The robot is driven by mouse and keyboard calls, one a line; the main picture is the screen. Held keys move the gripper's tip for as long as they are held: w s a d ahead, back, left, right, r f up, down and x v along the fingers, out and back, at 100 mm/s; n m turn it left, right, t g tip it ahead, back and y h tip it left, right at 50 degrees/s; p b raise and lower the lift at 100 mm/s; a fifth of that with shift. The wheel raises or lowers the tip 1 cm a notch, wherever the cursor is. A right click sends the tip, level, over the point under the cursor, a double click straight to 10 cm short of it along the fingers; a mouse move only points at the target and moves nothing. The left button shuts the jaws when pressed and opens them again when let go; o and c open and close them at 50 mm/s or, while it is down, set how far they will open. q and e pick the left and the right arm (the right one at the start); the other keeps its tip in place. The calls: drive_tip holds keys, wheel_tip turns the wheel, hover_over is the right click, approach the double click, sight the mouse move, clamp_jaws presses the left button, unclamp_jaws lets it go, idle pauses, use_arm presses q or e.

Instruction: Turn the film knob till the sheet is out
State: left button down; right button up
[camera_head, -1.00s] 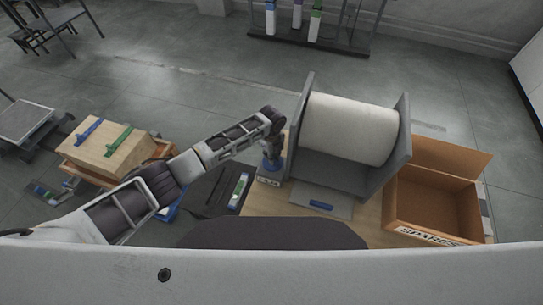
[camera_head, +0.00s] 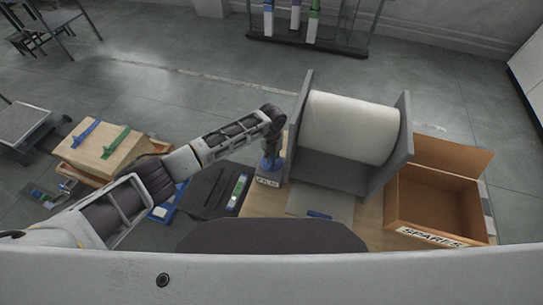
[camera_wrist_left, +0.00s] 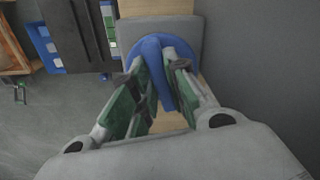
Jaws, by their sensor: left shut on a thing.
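The blue film knob (camera_wrist_left: 151,47) sits on a small grey block (camera_head: 268,181) with a label, to the left of the film roll. My left gripper (camera_wrist_left: 166,80) is shut on the knob's raised bar, with one green-padded finger on each side. In the head view the left gripper (camera_head: 270,158) reaches the knob from above, and the wrist partly hides it. The white film roll (camera_head: 350,127) lies between two grey side plates (camera_head: 399,130). A pale grey sheet (camera_head: 325,202) lies flat at the front of the roll's stand. My right gripper is not in view.
An open cardboard box (camera_head: 432,212) marked SPARES stands right of the roll on the wooden table (camera_head: 262,204). A dark case (camera_head: 212,192) lies left of the knob.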

sight(272, 157)
use_arm(q)
drive_tip(key=shift+d+m, duration=0.1)
drive_tip(key=shift+m, duration=0.5)
drive_tip(key=c, duration=1.4)
unclamp_jaws()
drive_tip(key=shift+r, duration=0.15)
drive_tip(key=shift+r, duration=5.85)
drive_tip(key=shift+s, duration=0.1)
